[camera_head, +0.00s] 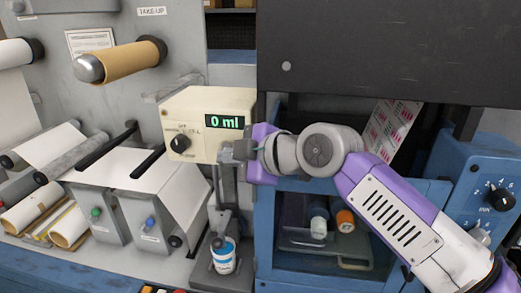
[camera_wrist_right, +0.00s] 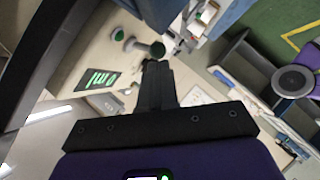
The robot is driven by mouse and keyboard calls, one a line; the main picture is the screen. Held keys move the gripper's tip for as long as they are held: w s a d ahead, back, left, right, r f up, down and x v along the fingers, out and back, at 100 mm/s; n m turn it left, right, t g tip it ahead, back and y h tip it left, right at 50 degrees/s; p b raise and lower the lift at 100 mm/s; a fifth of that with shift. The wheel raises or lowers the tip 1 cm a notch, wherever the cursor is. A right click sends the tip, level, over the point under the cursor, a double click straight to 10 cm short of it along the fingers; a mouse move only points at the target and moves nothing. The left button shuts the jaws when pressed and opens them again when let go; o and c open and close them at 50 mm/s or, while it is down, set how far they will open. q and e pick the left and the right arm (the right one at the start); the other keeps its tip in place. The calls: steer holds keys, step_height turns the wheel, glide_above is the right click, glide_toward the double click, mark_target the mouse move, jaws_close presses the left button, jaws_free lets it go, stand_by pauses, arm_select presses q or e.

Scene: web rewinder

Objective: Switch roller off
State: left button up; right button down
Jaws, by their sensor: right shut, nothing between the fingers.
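A beige box (camera_head: 207,122) stands at the centre of the head view. Its green display (camera_head: 224,122) reads "0 ml", and a black knob (camera_head: 180,143) sits on its lower left front. My right gripper (camera_head: 228,153) is shut and empty at the box's lower right side, to the right of the knob; I cannot tell whether it touches the box. In the wrist view its dark fingers (camera_wrist_right: 155,85) are together, with the green display (camera_wrist_right: 97,79) to their left. No switch clearly labelled for a roller can be read. My left gripper is not in view.
The take-up roll (camera_head: 125,62) and a rewinder with rollers (camera_head: 82,152) stand at left, with a green button (camera_head: 95,212) and a blue button (camera_head: 150,221). A small bottle (camera_head: 223,255) stands below the box. A blue panel (camera_head: 480,190) with a dial is at right.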

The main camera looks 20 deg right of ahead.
step_height(320, 180, up, 2)
steer(key=shift+r+p, duration=0.1)
steer(key=shift+p, duration=0.65)
steer(key=s+a+p+v, duration=0.1)
steer(key=a+v, duration=0.1)
steer(key=v, duration=1)
steer(key=shift+s+r+p, duration=0.3)
steer(key=shift+s, duration=0.3)
